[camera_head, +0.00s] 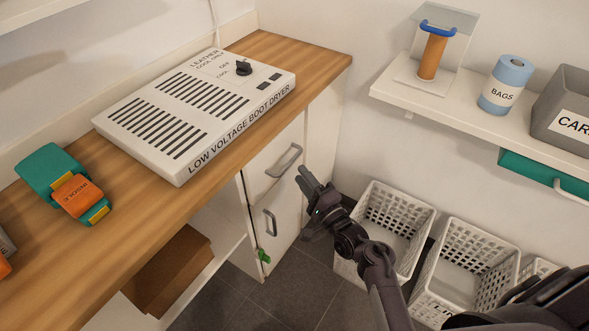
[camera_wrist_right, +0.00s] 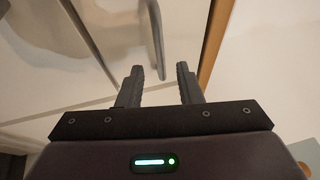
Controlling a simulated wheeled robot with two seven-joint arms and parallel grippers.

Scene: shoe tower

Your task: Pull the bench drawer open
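The bench drawer (camera_head: 262,172) is a white front under the right end of the wooden bench, and it looks shut. Its grey bar handle (camera_head: 284,160) shows in the head view. My right gripper (camera_head: 304,174) is just right of the handle and apart from it. In the right wrist view the two fingers (camera_wrist_right: 160,75) are spread with nothing between them. A grey handle (camera_wrist_right: 155,40) stands beyond the fingertips in that view, roughly in line with the gap. My left gripper is out of view.
A cupboard door with its own handle (camera_head: 270,222) and a green key (camera_head: 264,256) is below the drawer. A boot dryer (camera_head: 175,150) and a teal insole dispenser (camera_head: 48,170) are on the bench. White baskets (camera_head: 405,208) stand on the floor at right.

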